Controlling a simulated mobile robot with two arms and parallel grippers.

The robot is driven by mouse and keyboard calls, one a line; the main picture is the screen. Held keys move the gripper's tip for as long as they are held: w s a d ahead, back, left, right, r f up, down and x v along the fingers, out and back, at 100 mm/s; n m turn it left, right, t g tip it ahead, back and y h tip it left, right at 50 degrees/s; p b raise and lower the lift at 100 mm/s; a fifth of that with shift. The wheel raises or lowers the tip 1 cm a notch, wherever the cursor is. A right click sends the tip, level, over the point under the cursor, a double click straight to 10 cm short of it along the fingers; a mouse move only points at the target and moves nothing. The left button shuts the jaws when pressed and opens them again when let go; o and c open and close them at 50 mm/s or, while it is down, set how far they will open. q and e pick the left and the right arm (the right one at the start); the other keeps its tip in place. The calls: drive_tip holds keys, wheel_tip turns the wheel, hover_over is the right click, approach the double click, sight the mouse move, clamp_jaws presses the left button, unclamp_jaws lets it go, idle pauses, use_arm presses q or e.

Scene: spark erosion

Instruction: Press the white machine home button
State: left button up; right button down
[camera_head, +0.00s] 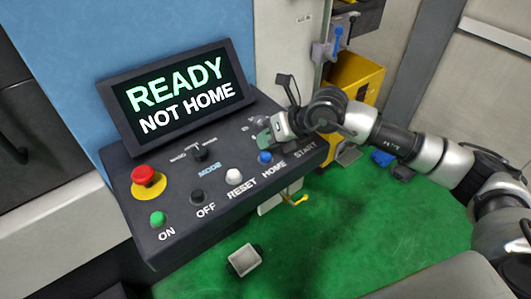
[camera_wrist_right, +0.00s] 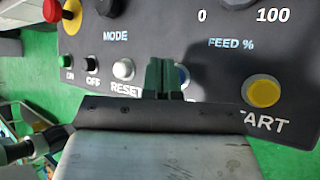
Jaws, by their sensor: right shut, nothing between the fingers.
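The control panel (camera_head: 185,215) is dark and sloped. Its blue button (camera_head: 265,157) sits above the label HOME, and a white button (camera_head: 234,176) sits above RESET. My right gripper (camera_head: 263,138) is shut and empty, just behind the blue button in the head view. In the right wrist view, its dark green fingertips (camera_wrist_right: 164,76) are in front of the panel, between the white button (camera_wrist_right: 123,69) and the blue button (camera_wrist_right: 184,77), which they partly cover. I cannot tell whether they touch the panel. My left gripper is not in view.
The screen (camera_head: 180,95) reads READY NOT HOME. A red emergency stop (camera_head: 148,180), a green ON button (camera_head: 157,218) and a black OFF button (camera_head: 197,196) are to the left. A yellow button (camera_wrist_right: 262,92) sits by START. Green floor lies in front.

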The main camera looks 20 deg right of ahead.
sight(267, 153)
idle(0.8)
drive_tip(key=shift+f+b, duration=0.4)
drive_tip(key=shift+b, duration=0.15)
drive_tip(key=shift+f+b, duration=0.45)
idle(0.4)
drive_tip(key=shift+r, duration=0.1)
drive_tip(key=shift+r+p, duration=0.4)
drive_tip(key=shift+r, duration=0.35)
drive_tip(key=shift+r+p, duration=1.35)
drive_tip(key=shift+r, duration=1.2)
